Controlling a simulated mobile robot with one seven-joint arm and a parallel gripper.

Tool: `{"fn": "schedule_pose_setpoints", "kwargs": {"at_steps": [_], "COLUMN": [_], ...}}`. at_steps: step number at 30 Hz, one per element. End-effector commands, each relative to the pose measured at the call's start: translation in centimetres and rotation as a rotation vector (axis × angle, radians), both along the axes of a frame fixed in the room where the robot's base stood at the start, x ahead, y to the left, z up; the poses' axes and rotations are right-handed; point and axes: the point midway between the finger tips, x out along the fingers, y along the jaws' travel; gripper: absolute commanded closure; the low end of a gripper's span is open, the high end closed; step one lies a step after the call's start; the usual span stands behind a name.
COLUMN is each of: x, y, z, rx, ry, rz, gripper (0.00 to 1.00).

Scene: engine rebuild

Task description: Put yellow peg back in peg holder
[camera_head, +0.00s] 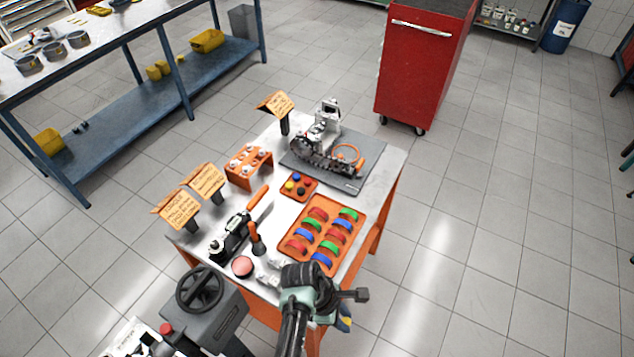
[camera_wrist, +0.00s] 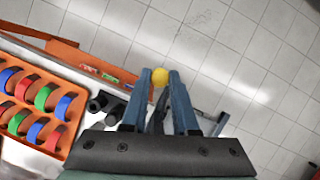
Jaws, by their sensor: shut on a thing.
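My gripper (camera_wrist: 161,78) is shut on the yellow peg (camera_wrist: 160,75). In the wrist view only its rounded yellow end shows between the blue fingertips; the rest is hidden. In the head view my gripper (camera_head: 345,322) is low, past the table's near right edge, over the floor, with a bit of yellow showing. The small orange block with coloured round tops (camera_head: 309,183), which looks like the peg holder, stands on the table between the larger tray and the grey mat. Its tops look yellow, blue and dark, too small to tell clearly. My gripper is well apart from it.
An orange tray (camera_head: 287,246) of coloured rings lies between my gripper and the small block. An engine part (camera_head: 318,155) sits on a grey mat (camera_head: 374,150) behind. A screwdriver, power tool and sign stands crowd the left side. Floor right of the table is clear.

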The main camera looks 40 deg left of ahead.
Motion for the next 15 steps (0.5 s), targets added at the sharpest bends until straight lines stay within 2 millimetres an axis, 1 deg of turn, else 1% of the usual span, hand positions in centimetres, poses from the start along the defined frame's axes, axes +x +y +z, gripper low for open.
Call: {"fn": "schedule_pose_setpoints", "kwargs": {"at_steps": [1, 3, 6, 10, 12, 15], "x": [-0.4, -0.8, -1.4, -2.2, -2.5, -2.8], "y": [1.5, 3.5, 5.9, 8.1, 8.9, 9.5], "z": [1.6, 2.6, 3.8, 4.9, 5.2, 5.4], "rx": [0.001, 0.002, 0.003, 0.002, 0.001, 0.0], "ry": [-0.001, -0.001, 0.0, 0.0, 0.001, 0.001], "rz": [0.155, 0.355, 0.594, 0.812, 0.885, 0.944], "gripper": [1.0, 1.0, 1.0, 1.0, 1.0, 1.0]}}
